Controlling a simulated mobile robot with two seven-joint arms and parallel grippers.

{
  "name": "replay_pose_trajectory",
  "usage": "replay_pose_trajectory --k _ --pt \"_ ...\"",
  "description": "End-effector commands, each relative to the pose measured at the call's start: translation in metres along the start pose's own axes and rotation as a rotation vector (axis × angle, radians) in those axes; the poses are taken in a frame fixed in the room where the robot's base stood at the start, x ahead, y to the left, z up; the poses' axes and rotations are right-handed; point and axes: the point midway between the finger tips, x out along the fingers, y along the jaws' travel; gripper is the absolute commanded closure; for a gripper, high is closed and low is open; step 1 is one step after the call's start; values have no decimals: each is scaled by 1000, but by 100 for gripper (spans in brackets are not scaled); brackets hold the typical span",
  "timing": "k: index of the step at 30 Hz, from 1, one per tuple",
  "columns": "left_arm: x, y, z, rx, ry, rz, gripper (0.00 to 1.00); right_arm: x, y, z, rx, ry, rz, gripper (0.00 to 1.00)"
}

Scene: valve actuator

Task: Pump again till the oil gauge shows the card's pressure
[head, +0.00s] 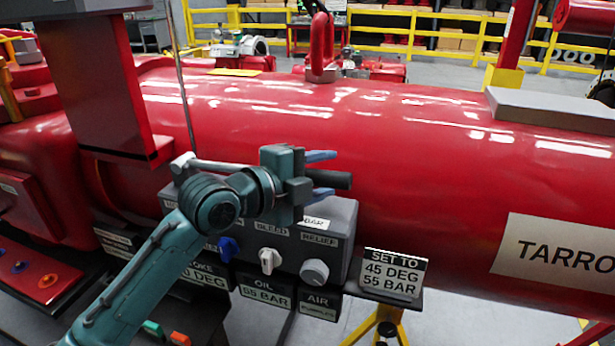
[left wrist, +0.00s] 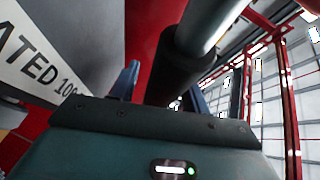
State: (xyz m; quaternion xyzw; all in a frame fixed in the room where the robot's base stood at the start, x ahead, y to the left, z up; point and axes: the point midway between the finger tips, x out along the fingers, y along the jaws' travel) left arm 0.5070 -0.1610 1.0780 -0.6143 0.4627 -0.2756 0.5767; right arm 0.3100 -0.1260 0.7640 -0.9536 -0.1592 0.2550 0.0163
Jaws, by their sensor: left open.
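The silver pump lever (head: 205,165) runs behind my left gripper (head: 322,174) and ends in a black grip (head: 338,181). My left gripper is open, its blue fingers above and below the grip. In the left wrist view the black grip (left wrist: 182,75) lies between the spread fingers; I cannot tell whether it touches either. The card (head: 393,275) reads "SET TO 45 DEG 55 BAR". The stroke readout (head: 205,280) is partly hidden by my left arm. My right gripper is out of view.
The grey control box carries a blue knob (head: 228,248), a white bleed knob (head: 269,260) and a grey relief knob (head: 314,271). The air readout (head: 319,306) is too small to read surely. The large red actuator cylinder (head: 420,130) fills the space behind.

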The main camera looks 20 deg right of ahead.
Motion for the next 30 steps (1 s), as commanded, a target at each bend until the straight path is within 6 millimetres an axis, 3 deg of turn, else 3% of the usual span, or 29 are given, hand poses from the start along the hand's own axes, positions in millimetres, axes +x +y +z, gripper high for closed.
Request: replay_pose_trajectory --k 5,18,24,30 --pt "-22 1 2 3 -3 0 54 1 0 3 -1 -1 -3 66" --pt "-113 1 1 3 -4 1 54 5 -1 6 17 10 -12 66" --pt "-129 1 0 0 -1 2 54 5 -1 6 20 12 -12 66" --pt "-130 0 0 0 0 1 54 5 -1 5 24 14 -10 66"
